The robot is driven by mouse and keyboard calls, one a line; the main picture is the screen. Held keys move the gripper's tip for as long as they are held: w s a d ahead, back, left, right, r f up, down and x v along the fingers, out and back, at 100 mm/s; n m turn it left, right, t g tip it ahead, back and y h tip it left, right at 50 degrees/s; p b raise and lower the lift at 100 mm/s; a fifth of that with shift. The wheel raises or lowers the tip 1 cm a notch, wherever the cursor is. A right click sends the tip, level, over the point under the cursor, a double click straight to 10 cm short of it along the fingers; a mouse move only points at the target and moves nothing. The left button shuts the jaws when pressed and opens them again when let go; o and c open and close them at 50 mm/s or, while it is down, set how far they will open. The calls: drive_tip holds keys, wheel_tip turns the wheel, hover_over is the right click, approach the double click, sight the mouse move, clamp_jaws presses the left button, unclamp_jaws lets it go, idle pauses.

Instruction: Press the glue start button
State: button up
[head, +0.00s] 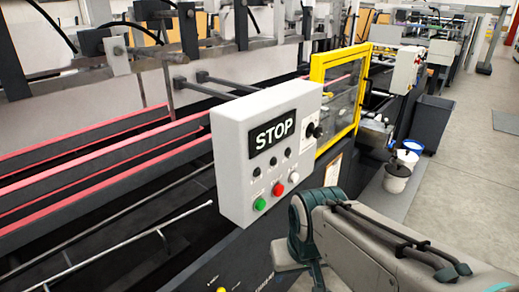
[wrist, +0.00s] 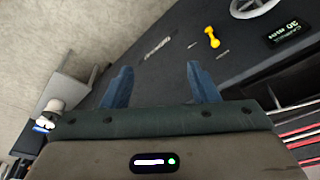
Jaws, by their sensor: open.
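A grey control box (head: 265,150) with a STOP display stands at the middle of the head view. Its face has a green button (head: 260,204), a red button (head: 278,188), a white button (head: 293,177) and several black controls. Their labels are too small to read, so I cannot tell which control is the glue start button. My gripper (wrist: 161,80) is open and empty, its two blue fingers spread over a dark panel (wrist: 150,70) in the wrist view. A yellow control (wrist: 211,37) on that panel lies beyond the right finger, apart from it. The fingertips are hidden in the head view.
A handwheel (wrist: 255,6) and a dark display (wrist: 287,35) sit at the wrist view's upper right. A yellow guard frame (head: 340,95) stands behind the control box. Buckets (head: 398,175) and a dark bin (head: 431,120) stand on the right. The floor farther right is clear.

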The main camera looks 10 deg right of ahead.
clamp_jaws()
idle(1.5)
